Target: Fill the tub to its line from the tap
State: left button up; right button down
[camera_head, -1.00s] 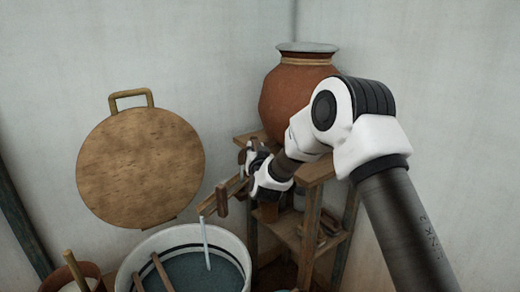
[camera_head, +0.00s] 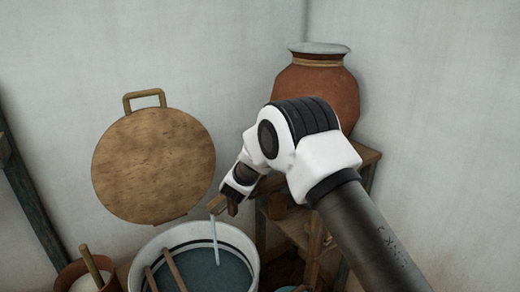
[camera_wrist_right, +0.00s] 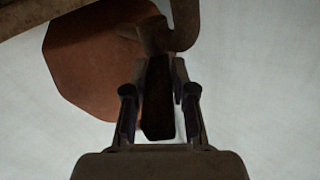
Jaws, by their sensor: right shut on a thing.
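The white tub (camera_head: 187,239) stands at the bottom centre of the head view, with grey-blue water (camera_head: 212,274) in it. A thin stream (camera_head: 215,243) falls into it from the wooden tap spout (camera_head: 219,204). Two wooden sticks (camera_head: 174,269) cross the tub's left side. My left gripper is out of view.
A large clay pot (camera_head: 318,88) stands on a wooden shelf (camera_head: 365,158) behind my right arm. A round wooden board (camera_head: 153,166) hangs on the wall. A smaller brown pot with a stick (camera_head: 92,264) stands left of the tub.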

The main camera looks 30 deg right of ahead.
jog(key=shift+r, duration=0.2)
jog(key=c, duration=0.9)
grip_release()
jog(key=shift+f, duration=0.1)
jog(key=shift+c, duration=0.2)
notch_tip(320, 180, up, 10)
jog(key=shift+w, duration=0.1)
